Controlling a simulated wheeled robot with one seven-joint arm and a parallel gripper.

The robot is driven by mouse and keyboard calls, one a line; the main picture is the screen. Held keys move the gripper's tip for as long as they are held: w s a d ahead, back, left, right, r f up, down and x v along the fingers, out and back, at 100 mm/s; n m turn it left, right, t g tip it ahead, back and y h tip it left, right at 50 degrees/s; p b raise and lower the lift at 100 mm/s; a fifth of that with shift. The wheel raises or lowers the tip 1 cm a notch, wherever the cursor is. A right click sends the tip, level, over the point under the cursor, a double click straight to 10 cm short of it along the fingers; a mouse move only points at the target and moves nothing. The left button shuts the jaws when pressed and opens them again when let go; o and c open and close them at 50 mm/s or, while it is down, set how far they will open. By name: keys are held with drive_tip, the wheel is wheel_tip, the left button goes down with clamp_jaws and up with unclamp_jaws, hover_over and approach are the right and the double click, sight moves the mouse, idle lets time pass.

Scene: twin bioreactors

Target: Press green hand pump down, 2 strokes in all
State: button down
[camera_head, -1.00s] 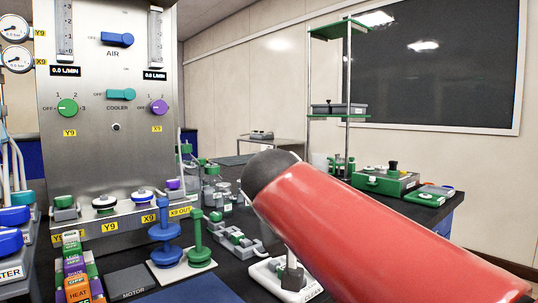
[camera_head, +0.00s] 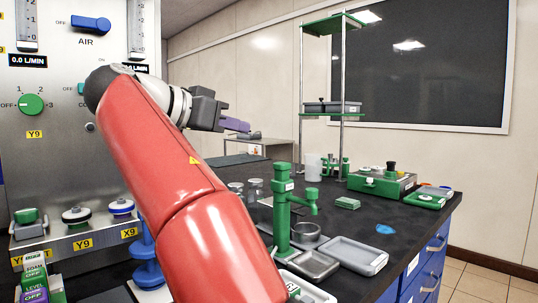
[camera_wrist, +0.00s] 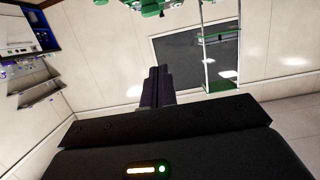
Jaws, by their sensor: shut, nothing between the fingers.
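A green upright post with a side arm and a knob (camera_head: 283,208), which looks like the green hand pump, stands on the dark bench in the head view. Its top is clear, and my red arm covers part of its left lower side. My gripper (camera_head: 243,125) is raised in the air, above and to the left of the post in the picture, pointing right. Its purple-grey fingers are shut with nothing between them. The wrist view shows the closed fingers (camera_wrist: 156,80) against the wall, with green parts at the top edge that I cannot identify.
Grey trays (camera_head: 357,255) lie right of the post. A green box (camera_head: 382,183) and a tall green-shelved stand (camera_head: 342,95) are behind. The steel control panel (camera_head: 60,160) and a blue stacked-disc piece (camera_head: 147,272) are at left. The bench's right front is mostly clear.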

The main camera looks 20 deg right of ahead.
drive_tip(key=shift+d, duration=0.1)
hover_over(275, 167)
wheel_tip(275, 167, down, 2)
drive_tip(key=f, duration=0.1)
drive_tip(key=shift+s+a+f+b, duration=0.15)
drive_tip(key=shift+f+b, duration=0.35)
drive_tip(key=shift+f, duration=0.35)
drive_tip(key=shift+s+a+f+b, duration=0.1)
drive_tip(key=shift+f+b, duration=0.35)
drive_tip(key=shift+f, duration=0.4)
drive_tip(key=shift+f, duration=0.1)
wheel_tip(275, 167, down, 3)
drive_tip(key=b, duration=0.3)
drive_tip(key=shift+r, duration=0.2)
drive_tip(key=shift+w, duration=0.1)
